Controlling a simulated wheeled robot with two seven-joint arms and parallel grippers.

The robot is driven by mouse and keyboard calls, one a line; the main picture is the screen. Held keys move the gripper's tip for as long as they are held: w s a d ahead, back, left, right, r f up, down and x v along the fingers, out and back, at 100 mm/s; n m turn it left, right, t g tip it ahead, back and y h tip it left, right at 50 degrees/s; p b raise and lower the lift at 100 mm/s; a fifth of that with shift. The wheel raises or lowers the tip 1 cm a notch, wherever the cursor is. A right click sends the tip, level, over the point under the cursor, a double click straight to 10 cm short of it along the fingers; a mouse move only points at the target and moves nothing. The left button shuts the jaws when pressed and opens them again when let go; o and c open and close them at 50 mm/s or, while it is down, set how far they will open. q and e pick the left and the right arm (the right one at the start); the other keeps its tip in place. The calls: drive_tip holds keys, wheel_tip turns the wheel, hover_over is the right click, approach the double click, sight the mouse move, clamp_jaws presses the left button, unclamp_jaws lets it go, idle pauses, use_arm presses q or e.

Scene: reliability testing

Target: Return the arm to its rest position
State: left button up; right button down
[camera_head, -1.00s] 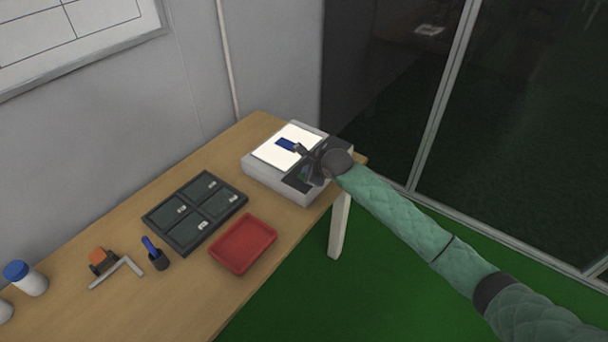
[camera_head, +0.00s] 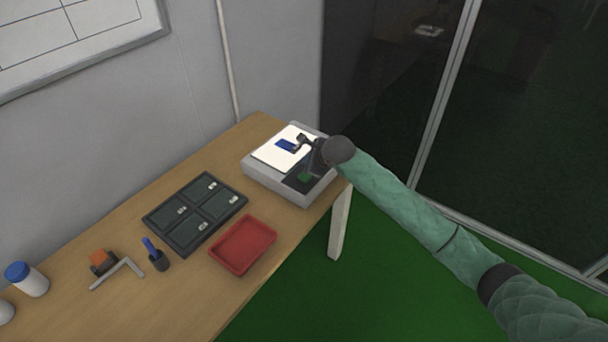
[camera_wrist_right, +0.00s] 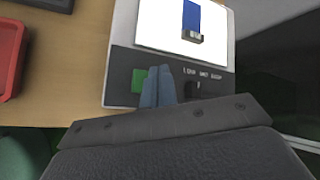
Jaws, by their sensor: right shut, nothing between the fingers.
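My right arm comes in from the right in the head view, and its gripper (camera_head: 303,142) is over the grey device with a bright white top (camera_head: 267,182). In the right wrist view the right gripper (camera_wrist_right: 160,72) is shut and empty, its blue-grey fingers in front of the device's dark control panel (camera_wrist_right: 122,68). A green button (camera_wrist_right: 140,80) shows just left of the fingers. A blue item with a metal end (camera_wrist_right: 191,20) lies on the white top; it also shows in the head view (camera_head: 284,145). My left gripper is not in view.
A dark tray with compartments (camera_head: 190,222) and a red tray (camera_head: 243,245) lie on the wooden table (camera_head: 190,300).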

drive_tip(key=shift+r, duration=0.6)
